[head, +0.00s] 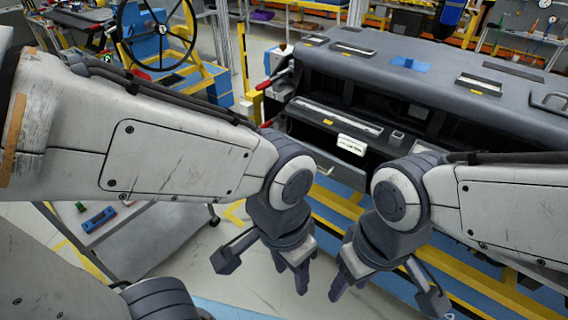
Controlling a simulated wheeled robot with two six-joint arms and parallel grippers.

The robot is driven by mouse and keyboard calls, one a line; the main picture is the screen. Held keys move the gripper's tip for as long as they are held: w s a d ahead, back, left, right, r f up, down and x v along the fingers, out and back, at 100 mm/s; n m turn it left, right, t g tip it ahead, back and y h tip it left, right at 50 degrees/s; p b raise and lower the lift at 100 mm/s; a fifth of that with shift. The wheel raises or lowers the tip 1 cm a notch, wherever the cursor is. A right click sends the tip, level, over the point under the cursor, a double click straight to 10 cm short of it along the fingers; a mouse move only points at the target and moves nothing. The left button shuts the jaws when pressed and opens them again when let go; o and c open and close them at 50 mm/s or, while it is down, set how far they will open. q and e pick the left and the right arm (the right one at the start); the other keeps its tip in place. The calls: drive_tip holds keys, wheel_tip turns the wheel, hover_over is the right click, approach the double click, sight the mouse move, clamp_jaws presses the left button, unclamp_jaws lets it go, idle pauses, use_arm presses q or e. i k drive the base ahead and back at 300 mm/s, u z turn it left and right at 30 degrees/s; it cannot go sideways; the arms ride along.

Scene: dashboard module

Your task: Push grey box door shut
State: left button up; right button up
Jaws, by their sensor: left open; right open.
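The dark grey dashboard module (385,58) stands at the upper right with an open recess in its front. A grey door panel (343,170) shows low on the front, below a white label, between my two wrists. It appears to hang out from the recess, but its lower part and sides are partly hidden by my arms, so I cannot tell its exact angle. My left gripper (262,272) is open and empty, pointing down in front of the module, left of the door. My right gripper (388,298) is open and empty, below and right of the door. Neither touches it.
A blue and yellow stand (345,207) runs under the module. A grey cart (150,232) with a blue tool (98,219) is at the lower left. A steering wheel (157,35) stands at the upper left. Floor below the grippers is clear.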

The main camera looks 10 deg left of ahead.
sight(328, 164)
drive_tip(key=u, duration=0.05)
drive_tip(key=k, duration=0.5)
drive_tip(key=z, duration=0.9)
drive_tip(key=i, duration=0.75)
drive_tip(key=u, duration=0.65)
